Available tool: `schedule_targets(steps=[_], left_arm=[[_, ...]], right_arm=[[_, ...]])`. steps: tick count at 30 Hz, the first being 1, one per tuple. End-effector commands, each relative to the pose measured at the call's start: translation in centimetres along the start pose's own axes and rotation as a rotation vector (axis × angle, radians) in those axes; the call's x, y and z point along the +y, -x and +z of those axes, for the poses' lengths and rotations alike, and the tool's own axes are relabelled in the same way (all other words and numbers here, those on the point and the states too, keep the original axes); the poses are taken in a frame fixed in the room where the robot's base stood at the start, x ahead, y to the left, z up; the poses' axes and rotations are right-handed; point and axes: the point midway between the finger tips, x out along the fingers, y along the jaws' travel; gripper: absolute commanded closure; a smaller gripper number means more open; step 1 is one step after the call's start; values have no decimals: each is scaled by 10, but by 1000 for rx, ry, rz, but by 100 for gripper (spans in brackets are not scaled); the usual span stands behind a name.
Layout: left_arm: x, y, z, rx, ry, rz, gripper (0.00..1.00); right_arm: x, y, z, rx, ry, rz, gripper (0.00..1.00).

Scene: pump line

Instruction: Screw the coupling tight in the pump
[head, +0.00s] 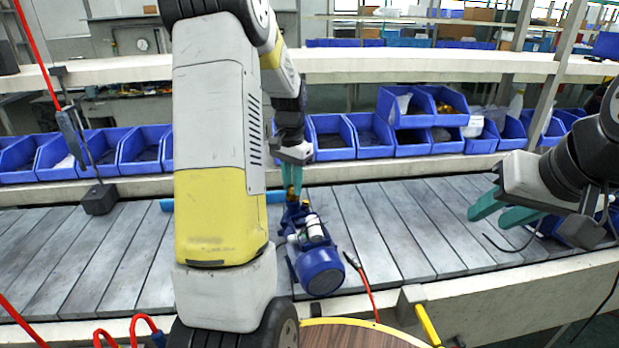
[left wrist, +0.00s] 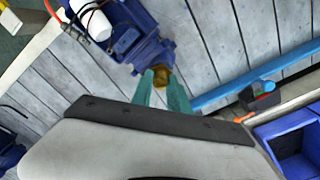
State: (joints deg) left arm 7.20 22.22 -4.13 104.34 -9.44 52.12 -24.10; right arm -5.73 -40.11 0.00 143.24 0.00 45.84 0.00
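A blue pump (head: 318,262) with a white cylinder lies on the grey slatted conveyor, and it also shows in the left wrist view (left wrist: 128,40). The brass coupling (left wrist: 161,76) sits at the pump's blue port, upright in the head view (head: 291,193). My left gripper (head: 291,184) points down from above, and its teal fingertips (left wrist: 161,82) are on both sides of the coupling, closed on it. How deep the coupling sits in the port is hidden. My right gripper (head: 497,213) is open and empty above the conveyor's right part, apart from the pump.
Blue bins (head: 372,135) line the shelf behind the conveyor. Another blue object (head: 572,232) lies partly hidden below my right arm. The conveyor (head: 405,225) between is clear.

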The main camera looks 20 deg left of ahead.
Motion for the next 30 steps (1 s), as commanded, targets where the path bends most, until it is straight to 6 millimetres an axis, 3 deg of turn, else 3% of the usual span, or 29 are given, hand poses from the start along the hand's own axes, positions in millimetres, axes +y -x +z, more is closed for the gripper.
schedule_targets(steps=[4,12,21,30], left_arm=[[0,0,0,0,-28,0,100],[0,0,0,0,-291,0,100],[0,0,0,0,-318,0,100],[-1,0,0,0,-595,0,100]], right_arm=[[0,0,0,0,0,0,64],[0,0,0,0,0,0,64],[0,0,0,0,0,0,64],[0,0,0,0,0,0,64]])
